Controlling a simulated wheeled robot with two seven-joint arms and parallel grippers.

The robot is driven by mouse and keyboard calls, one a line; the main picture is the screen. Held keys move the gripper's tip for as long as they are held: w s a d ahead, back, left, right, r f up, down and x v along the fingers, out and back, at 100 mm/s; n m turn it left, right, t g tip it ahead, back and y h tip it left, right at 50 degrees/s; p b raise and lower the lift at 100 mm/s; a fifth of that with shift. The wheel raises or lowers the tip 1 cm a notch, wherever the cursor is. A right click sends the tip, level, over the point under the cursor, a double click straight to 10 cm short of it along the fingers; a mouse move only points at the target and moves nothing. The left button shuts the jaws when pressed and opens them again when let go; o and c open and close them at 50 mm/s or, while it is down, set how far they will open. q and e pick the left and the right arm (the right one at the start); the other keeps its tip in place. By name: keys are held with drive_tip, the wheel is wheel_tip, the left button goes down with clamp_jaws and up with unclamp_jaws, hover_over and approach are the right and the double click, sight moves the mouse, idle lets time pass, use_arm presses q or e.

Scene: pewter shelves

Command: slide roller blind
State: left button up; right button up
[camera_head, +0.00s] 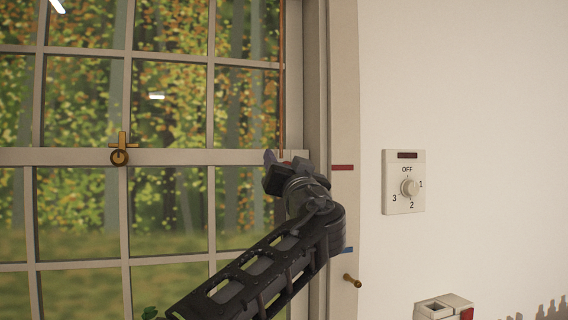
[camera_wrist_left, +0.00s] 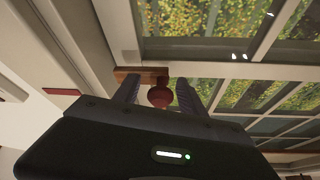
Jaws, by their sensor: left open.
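A thin orange cord (camera_head: 282,80) hangs down along the right side of the window in the head view. My left gripper (camera_head: 273,160) is at the cord's lower visible part, beside the right window frame. In the left wrist view, a red ball-shaped knob (camera_wrist_left: 160,97) sits between the two fingers of my left gripper (camera_wrist_left: 158,92). The fingers are open, with a gap on both sides of the knob. A brown bar (camera_wrist_left: 150,72) lies just beyond the knob. The blind's fabric is not visible. My right gripper is not in view.
The paned window (camera_head: 80,158) has a brass latch (camera_head: 119,156) on its middle rail. Red (camera_head: 342,167) and blue (camera_head: 346,250) marks and a brass peg (camera_head: 352,280) are on the right frame. A dial switch (camera_head: 404,182) is on the wall. A white box (camera_head: 440,308) is below.

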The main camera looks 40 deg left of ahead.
use_arm(q)
drive_tip(key=b+v, duration=0.2)
drive_tip(key=v, duration=0.5)
drive_tip(key=shift+s+d, duration=0.25)
drive_tip(key=shift+d, duration=0.05)
drive_tip(key=shift+f, duration=0.15)
